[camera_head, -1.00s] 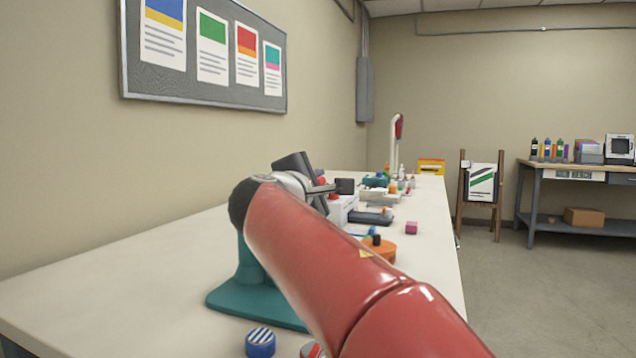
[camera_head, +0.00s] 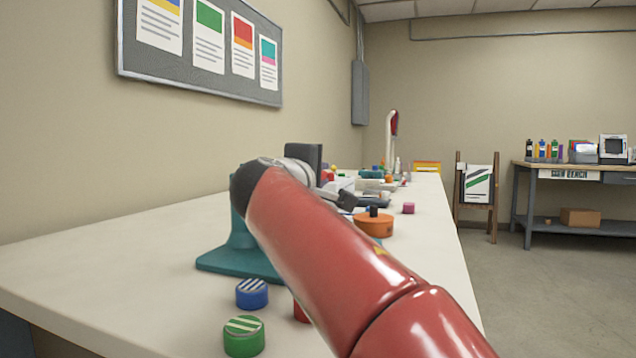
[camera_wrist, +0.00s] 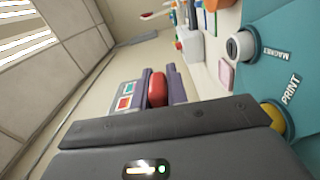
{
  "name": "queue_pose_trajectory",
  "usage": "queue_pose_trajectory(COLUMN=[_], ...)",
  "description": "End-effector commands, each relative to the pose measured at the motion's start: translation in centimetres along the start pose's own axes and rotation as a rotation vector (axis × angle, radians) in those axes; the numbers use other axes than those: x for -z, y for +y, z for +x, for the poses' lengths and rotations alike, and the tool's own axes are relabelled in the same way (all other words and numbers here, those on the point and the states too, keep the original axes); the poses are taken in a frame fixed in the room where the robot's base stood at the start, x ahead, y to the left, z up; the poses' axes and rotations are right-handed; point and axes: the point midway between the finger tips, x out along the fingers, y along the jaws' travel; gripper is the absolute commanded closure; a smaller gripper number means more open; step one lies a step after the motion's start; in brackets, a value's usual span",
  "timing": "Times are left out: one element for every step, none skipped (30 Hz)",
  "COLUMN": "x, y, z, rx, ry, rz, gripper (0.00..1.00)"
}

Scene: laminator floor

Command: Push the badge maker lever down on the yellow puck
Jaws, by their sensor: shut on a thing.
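The teal badge maker (camera_head: 238,262) stands on the near part of the bench in the head view, mostly hidden behind my red arm. In the wrist view its teal body (camera_wrist: 258,75) is at the right, with a "PRINT" label. The yellow puck (camera_wrist: 275,117) shows beside that label, partly hidden by my gripper's dark body; it is hidden in the head view. My gripper (camera_wrist: 157,90) is shut on a red piece, seemingly the lever's knob (camera_wrist: 157,88), between its fingers. The lever's bar is not clearly seen.
A blue striped puck (camera_head: 252,293), a green striped puck (camera_head: 244,336) and a partly hidden red puck (camera_head: 300,312) lie on the near bench (camera_head: 120,270). The near left bench is clear.

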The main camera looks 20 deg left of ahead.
Motion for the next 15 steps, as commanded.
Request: queue_pose_trajectory(x=[0.0, 0.0, 0.1, 0.1, 0.1, 0.1, 0.1, 0.1, 0.2, 0.2, 0.2, 0.2, 0.2, 0.2, 0.3], y=[-0.9, -1.1, -1.3, -1.5, -1.6, -1.8, -1.9, -2.0, -2.1, -2.2, -2.2, -2.3, -2.3, -2.3, -2.4], z=[0.0, 0.0, 0.0, 0.0, 0.0, 0.0, 0.0, 0.0, 0.0, 0.0, 0.0, 0.0, 0.0, 0.0, 0.1], rx=[0.002, 0.002, 0.002, 0.002, 0.003, 0.003, 0.003, 0.003, 0.004, 0.004, 0.004, 0.004, 0.005, 0.005, 0.005], ry=[0.0, 0.0, 0.0, 0.0, -0.001, -0.001, -0.001, -0.001, -0.001, -0.002, -0.002, -0.002, -0.002, -0.002, -0.002], rz=[0.027, 0.04, 0.035, 0.033, 0.033, 0.032, 0.031, 0.03, 0.03, 0.029, 0.029, 0.028, 0.028, 0.027, 0.027], gripper=[1.0, 1.0, 1.0, 1.0, 1.0, 1.0, 1.0, 1.0, 1.0, 1.0, 1.0, 1.0, 1.0, 1.0, 1.0])
